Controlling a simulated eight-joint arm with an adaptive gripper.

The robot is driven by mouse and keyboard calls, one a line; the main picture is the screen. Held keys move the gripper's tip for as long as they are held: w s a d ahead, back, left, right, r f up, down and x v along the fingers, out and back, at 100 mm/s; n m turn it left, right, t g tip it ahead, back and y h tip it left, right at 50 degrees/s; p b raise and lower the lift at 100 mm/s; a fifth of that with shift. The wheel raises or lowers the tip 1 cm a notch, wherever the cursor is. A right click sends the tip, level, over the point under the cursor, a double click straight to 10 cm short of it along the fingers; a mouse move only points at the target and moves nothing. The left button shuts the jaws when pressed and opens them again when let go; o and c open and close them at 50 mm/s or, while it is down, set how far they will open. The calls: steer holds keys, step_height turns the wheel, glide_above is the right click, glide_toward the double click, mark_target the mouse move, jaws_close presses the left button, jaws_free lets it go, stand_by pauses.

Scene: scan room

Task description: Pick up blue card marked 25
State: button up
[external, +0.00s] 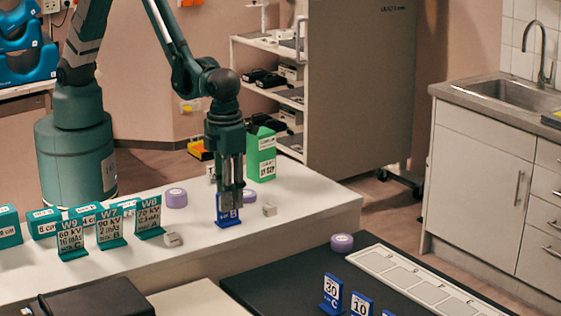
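My gripper (231,203) points straight down at a blue card (227,217) that stands on the white table. The fingers overlap the upper part of this card and hide most of its print; only a "B" shows, so I cannot read its number. I cannot tell whether the fingers are closed on it or just around it. The card looks upright and at table level.
Green cards W9 (72,240), W7 (110,228) and W8 (149,217) stand to the left. A white strip (412,283) lies on the black surface.

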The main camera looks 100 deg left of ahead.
steer(key=shift+f, duration=1.25)
jaws_close()
